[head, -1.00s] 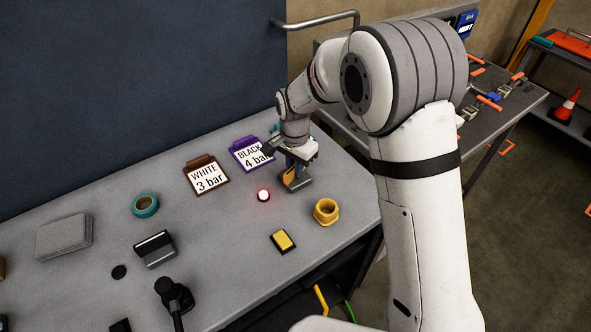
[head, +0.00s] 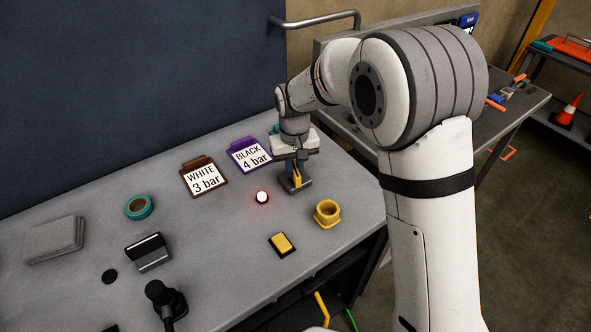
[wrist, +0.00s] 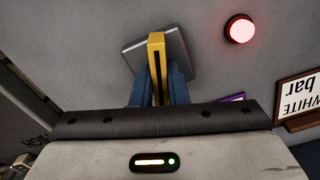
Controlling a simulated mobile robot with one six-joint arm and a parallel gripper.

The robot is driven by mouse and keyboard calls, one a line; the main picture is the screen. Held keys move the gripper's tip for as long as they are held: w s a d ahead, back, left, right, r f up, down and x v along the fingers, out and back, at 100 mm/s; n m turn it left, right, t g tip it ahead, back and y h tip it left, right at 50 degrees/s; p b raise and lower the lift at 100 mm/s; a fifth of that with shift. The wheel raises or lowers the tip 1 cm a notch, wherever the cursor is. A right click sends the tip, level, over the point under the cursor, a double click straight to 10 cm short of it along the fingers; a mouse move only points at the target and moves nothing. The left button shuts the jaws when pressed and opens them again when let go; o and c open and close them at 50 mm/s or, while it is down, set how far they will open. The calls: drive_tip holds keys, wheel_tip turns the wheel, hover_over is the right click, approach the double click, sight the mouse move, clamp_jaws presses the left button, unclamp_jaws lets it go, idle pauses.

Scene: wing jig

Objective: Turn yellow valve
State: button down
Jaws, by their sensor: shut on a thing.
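The yellow valve handle (head: 297,177) stands upright on a grey base (head: 299,187) near the back right of the bench. In the wrist view the handle (wrist: 156,50) is a narrow yellow bar above its tilted square base (wrist: 134,54). My gripper (head: 296,170) points down over it. In the wrist view, the blue fingers of my gripper (wrist: 157,88) are shut on the handle, one on each side. The fingertips hide the lower part of the handle in that view.
A lit red lamp (head: 262,198) is just left of the valve. A yellow ring-shaped part (head: 327,220) and a yellow button (head: 282,243) are nearer the front. Signs reading WHITE 3 bar (head: 205,180) and BLACK 4 bar (head: 249,156) stand to the left.

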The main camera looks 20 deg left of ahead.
sight(294, 168)
drive_tip(key=shift+n+b, duration=0.3)
drive_tip(key=shift+n, duration=1.7)
drive_tip(key=c, duration=1.4)
unclamp_jaws()
drive_tip(key=shift+c, duration=0.2)
drive_tip(key=shift+r, duration=0.1)
wheel_tip(294, 168, up, 8)
drive_tip(key=shift+f+b, duration=0.25)
drive_tip(key=shift+b, duration=0.05)
